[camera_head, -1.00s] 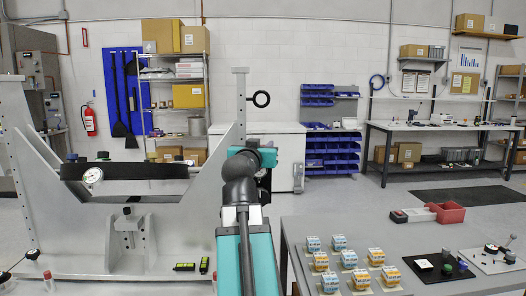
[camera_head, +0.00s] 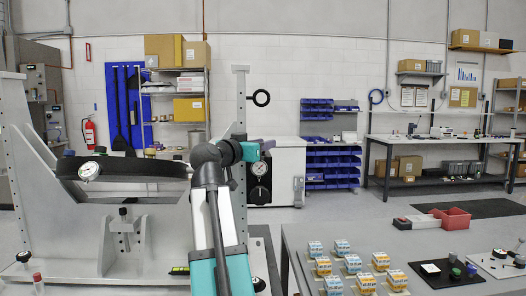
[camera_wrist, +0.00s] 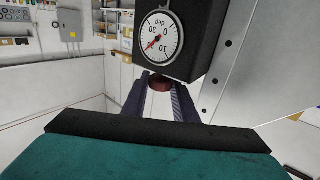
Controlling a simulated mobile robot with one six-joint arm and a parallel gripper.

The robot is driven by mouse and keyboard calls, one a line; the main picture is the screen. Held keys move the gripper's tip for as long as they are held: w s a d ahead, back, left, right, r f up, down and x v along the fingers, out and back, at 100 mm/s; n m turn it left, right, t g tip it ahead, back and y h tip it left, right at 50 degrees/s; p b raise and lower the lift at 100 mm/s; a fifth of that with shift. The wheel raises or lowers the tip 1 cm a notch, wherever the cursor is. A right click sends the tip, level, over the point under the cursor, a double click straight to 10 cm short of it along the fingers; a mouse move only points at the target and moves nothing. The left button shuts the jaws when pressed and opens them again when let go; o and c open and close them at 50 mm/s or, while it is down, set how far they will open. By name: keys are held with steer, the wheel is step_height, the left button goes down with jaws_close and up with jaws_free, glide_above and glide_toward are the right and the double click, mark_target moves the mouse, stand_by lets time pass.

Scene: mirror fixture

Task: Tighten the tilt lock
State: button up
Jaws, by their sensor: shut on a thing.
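In the wrist view, my gripper (camera_wrist: 160,86) has its two dark fingers on either side of a dark red knob (camera_wrist: 161,83), shut on it. The knob sits just under a black block with a round white gauge (camera_wrist: 160,36). In the head view, my gripper (camera_head: 267,146) is at the fixture's right upright (camera_head: 241,95), above the black gauge block (camera_head: 259,182); the fingertips and knob are too small to make out there. The fixture's black bar (camera_head: 130,168), with another gauge (camera_head: 90,171), spans between its pale side plates. Which part is the tilt lock is not clear.
A grey table (camera_head: 300,235) at the front right holds several small boxes, a black plate (camera_head: 445,271) and a white plate (camera_head: 500,263). A workbench (camera_head: 440,140) stands at the back right.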

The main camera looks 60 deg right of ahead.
steer(key=shift+f+g, duration=0.1)
steer(key=shift+g, duration=0.2)
steer(key=o, duration=1.1)
steer(key=shift+c, duration=0.2)
steer(key=shift+a, duration=0.1)
steer(key=a, duration=1.3)
steer(key=shift+w+a, duration=0.3)
steer(key=shift+a, duration=0.05)
